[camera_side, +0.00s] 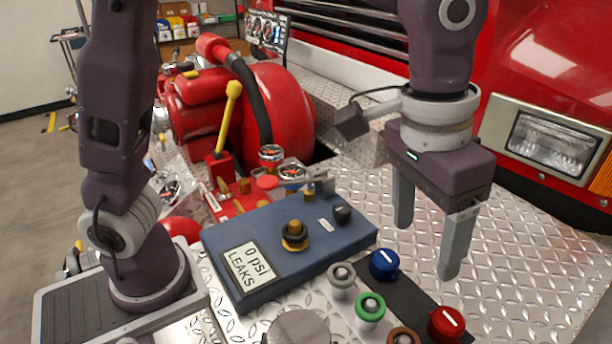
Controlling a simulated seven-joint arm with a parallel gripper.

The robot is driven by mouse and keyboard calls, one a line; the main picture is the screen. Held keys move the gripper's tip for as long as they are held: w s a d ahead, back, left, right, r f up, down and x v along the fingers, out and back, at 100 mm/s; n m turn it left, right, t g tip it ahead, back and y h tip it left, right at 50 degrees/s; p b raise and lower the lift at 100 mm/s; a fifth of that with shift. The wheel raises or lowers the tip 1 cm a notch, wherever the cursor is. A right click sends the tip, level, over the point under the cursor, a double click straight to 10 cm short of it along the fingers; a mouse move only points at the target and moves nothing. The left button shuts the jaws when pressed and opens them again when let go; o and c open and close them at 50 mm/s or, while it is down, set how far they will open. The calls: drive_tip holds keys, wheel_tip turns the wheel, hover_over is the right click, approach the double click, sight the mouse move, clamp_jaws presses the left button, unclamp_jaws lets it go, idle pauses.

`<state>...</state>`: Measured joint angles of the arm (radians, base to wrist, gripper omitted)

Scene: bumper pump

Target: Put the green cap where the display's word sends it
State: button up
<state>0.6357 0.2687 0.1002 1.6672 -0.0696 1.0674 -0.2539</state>
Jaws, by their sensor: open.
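The green cap (370,308), a green ring with a grey middle, sits on a pale strip at the front centre. The display (249,267) on the blue-grey box (330,256) reads "0 psi LEAKS". My gripper (426,250) is open and empty, pointing down above the diamond plate, to the right of the box. It is up and to the right of the green cap, apart from it.
A grey piece (341,275) and a brown-ringed piece (403,338) flank the green cap. A blue knob (384,264) and a red knob (446,324) sit on a dark strip. A yellow lever (228,118) rises behind the box. Diamond plate (530,260) at right is clear.

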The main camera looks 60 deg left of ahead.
drive_tip(key=s+a+r+n+t, duration=0.1)
drive_tip(key=s+a+r, duration=0.25)
drive_tip(key=a, duration=0.45)
drive_tip(key=s+a+f+n+t+y, duration=0.1)
drive_tip(key=s+a+f+n+t, duration=0.1)
drive_tip(key=s+a, duration=1)
drive_tip(key=shift+a+t, duration=0.25)
drive_tip(key=shift+t, duration=0.45)
drive_tip(key=shift+w, duration=0.1)
